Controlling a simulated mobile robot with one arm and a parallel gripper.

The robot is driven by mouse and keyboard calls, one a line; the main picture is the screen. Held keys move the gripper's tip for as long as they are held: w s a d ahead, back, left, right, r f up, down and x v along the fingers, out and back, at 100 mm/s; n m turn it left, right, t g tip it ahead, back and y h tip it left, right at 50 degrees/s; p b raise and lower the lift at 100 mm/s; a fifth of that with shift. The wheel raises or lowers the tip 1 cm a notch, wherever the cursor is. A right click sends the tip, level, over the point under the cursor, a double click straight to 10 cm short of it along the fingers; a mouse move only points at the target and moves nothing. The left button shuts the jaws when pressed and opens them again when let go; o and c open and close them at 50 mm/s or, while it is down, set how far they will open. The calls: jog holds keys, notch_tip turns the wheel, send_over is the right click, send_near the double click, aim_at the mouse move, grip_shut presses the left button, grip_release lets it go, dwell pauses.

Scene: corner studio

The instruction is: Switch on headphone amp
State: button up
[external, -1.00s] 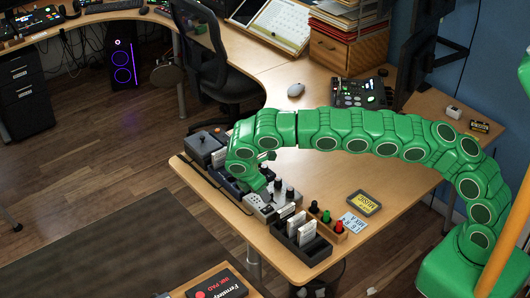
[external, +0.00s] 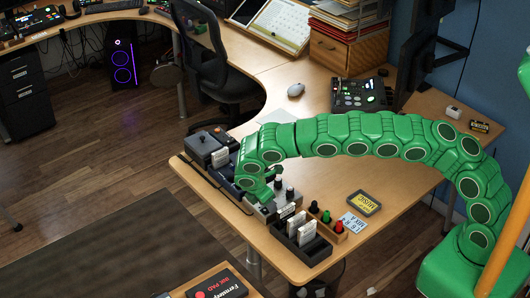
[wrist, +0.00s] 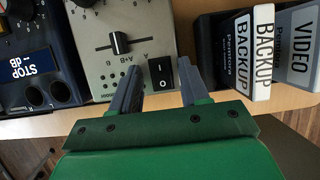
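A grey box (wrist: 120,50) with a slider, knobs and a black rocker switch (wrist: 160,72) marked I and O fills the upper middle of the wrist view. No label naming it as the headphone amp is readable. The grey box also shows in the external view (external: 263,211), partly hidden by my gripper (external: 262,190). In the wrist view my gripper (wrist: 157,66) is open and empty, with one finger on each side of the rocker switch. I cannot tell whether the fingertips touch the box.
A dark blue unit (wrist: 45,98) with a lit display and round sockets stands to the left of the grey box. Upright cartridges labelled BACKUP (wrist: 264,50) and VIDEO stand in a black rack (external: 314,251) to the right. The table's front edge is close by.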

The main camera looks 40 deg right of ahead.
grip_shut()
jog(key=shift+s+d+y, duration=0.1)
jog(key=shift+d+y, duration=0.2)
jog(key=shift+y, duration=0.5)
jog(key=shift+d+f+y, duration=0.1)
jog(key=shift+y, duration=0.3)
jog(key=shift+o, duration=0.7)
grip_release()
